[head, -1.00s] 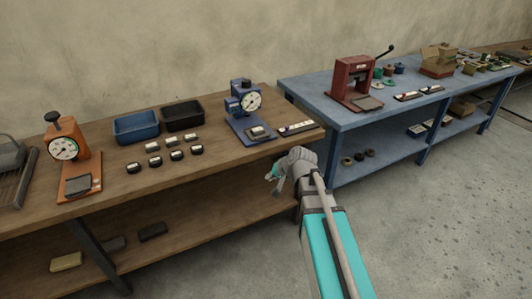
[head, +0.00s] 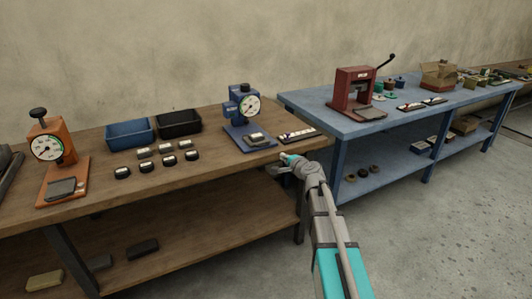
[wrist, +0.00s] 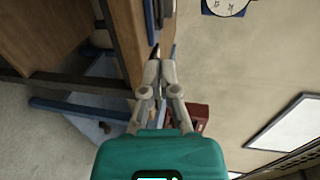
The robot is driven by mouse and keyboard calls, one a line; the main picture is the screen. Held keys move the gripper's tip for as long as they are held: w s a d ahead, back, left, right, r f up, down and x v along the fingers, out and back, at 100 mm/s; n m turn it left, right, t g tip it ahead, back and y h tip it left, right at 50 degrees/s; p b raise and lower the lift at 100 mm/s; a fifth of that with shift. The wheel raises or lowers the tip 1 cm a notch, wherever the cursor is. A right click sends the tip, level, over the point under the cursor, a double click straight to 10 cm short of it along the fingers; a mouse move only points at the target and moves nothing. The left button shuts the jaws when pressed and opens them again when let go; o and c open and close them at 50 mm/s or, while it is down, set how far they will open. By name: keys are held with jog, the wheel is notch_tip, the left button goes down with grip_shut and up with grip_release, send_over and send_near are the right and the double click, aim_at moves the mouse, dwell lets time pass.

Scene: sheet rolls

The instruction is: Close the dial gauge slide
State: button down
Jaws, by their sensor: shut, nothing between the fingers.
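Two dial gauges stand on the wooden bench. The blue dial gauge (head: 240,108) is near the bench's right end, with a white dial and a blue base carrying a dark slide with a pale top (head: 256,139). The orange dial gauge (head: 45,147) is at the far left, with a dark grey slide (head: 65,187) on its base. My gripper (head: 287,163) is at the bench's front edge, in front and to the right of the blue gauge, apart from its slide. In the wrist view my gripper (wrist: 160,70) has its fingers together and empty; part of a white dial (wrist: 226,5) shows at the top.
A strip with small parts (head: 300,135) lies right of the blue gauge. A blue bin (head: 129,134), a black bin (head: 178,124) and several small dark pieces (head: 168,160) lie between the gauges. A blue bench (head: 330,108) with a red press (head: 354,92) stands to the right.

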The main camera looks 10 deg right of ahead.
jog(key=shift+w, duration=0.15)
jog(key=b, duration=0.3)
send_near(255, 135)
notch_tip(255, 135, down, 3)
jog(key=shift+s+d, duration=0.3)
jog(key=shift+d, duration=0.15)
dwell(0.4)
jog(key=x, duration=0.4)
jog(key=r+x, duration=0.1)
jog(key=x, duration=0.3)
jog(key=r+x, duration=0.1)
jog(key=x, duration=0.3)
jog(key=shift+w+r, duration=0.15)
jog(key=shift+w, duration=0.05)
jog(key=shift+a+r, duration=0.1)
jog(key=shift+a, duration=0.05)
jog(key=shift+w, duration=0.1)
